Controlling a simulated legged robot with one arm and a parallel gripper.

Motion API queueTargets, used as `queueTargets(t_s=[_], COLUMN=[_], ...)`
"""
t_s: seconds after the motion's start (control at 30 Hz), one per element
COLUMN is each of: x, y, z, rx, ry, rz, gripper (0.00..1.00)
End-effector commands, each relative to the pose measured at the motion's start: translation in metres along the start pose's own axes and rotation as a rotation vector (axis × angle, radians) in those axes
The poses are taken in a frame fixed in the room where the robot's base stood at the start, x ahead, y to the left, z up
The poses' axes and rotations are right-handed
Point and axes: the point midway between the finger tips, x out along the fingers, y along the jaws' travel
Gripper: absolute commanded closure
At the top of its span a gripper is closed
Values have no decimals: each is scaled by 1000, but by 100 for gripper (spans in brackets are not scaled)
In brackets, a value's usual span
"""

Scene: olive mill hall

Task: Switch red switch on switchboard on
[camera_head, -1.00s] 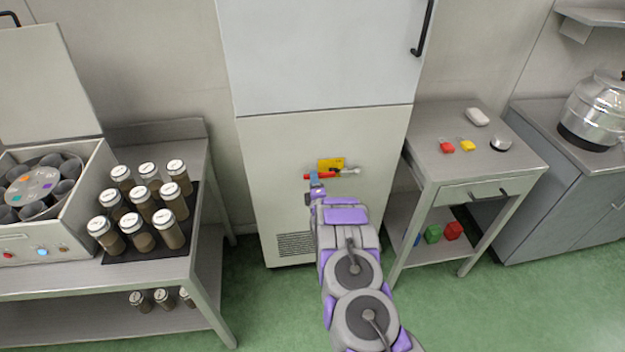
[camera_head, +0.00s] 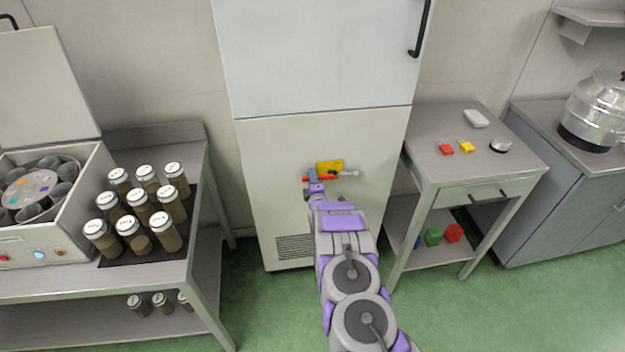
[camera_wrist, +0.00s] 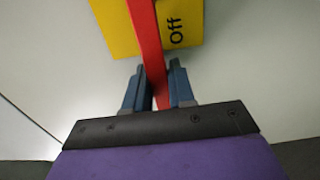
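The red switch (camera_head: 323,178) is a slim lever in front of a yellow plate (camera_head: 329,166) on the pale cabinet's lower front. It lies about level in the head view. In the wrist view the red lever (camera_wrist: 147,40) runs between my two blue fingers, and the yellow plate (camera_wrist: 186,12) shows the word "Off" beside it. My gripper (camera_wrist: 159,75) is narrowed around the lever, with one finger close on each side. In the head view my gripper (camera_head: 312,180) is at the lever's left end.
The pale cabinet (camera_head: 262,190) stands between a left bench (camera_head: 190,285) with jars and a right side table (camera_head: 432,165). Green floor (camera_head: 480,310) is clear at the lower right.

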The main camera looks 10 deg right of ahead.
Motion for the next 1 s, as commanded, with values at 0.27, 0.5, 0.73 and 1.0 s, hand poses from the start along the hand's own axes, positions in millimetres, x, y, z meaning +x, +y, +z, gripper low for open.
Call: queueTargets(t_s=[0.27, 0.5, 0.73, 1.0], x=[0, -1, -1, -1], y=[-3, -4, -2, 8], z=[2, 2, 3, 4], rx=[-1, -1, 20, 155], ry=[-5, -6, -6, -7], rz=[-5, -6, -8, -9], gripper=[100, 100, 100, 100])
